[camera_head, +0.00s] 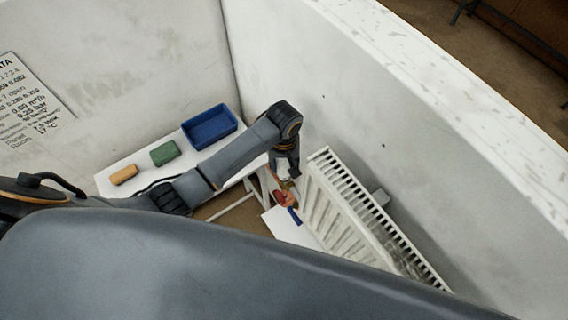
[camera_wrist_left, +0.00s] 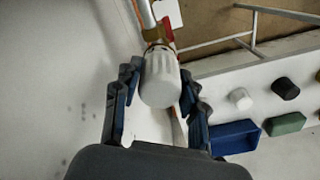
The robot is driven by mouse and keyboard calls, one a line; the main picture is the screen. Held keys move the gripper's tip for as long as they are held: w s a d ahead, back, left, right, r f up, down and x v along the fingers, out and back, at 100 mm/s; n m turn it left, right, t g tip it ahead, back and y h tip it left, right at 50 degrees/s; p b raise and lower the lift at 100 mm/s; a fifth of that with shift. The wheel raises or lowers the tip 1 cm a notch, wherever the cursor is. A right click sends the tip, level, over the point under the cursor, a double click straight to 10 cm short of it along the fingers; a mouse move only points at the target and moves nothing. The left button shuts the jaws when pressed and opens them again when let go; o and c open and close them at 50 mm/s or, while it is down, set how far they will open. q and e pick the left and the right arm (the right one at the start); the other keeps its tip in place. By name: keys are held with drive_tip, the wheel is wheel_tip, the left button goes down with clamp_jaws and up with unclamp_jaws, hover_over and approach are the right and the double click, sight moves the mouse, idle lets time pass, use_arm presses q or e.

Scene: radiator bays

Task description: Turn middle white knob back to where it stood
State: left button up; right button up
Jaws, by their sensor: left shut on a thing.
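A white ribbed knob (camera_wrist_left: 160,80) sits on a valve with a brass and red fitting (camera_wrist_left: 158,32) in the left wrist view. My left gripper (camera_wrist_left: 159,88) has its dark fingers on both sides of the knob and is shut on it. The knob is mostly hidden there by the gripper. Whether this is the middle bay cannot be told. No turn marking on the knob is readable. My right gripper is not in view.
A white bench (camera_head: 105,184) holds a blue tray (camera_head: 209,127), a green block (camera_head: 165,153) and an orange block (camera_head: 124,175). A loose white knob (camera_wrist_left: 240,98) and a black knob (camera_wrist_left: 285,88) show in the wrist view. A pale wall (camera_head: 400,130) stands close behind the radiator.

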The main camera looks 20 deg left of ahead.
sight(284, 162)
use_arm(q)
drive_tip(key=shift+n, duration=0.6)
drive_tip(key=o, duration=1.2)
drive_tip(key=shift+c, duration=0.2)
drive_tip(key=shift+r, duration=0.15)
wheel_tip(284, 162, up, 12)
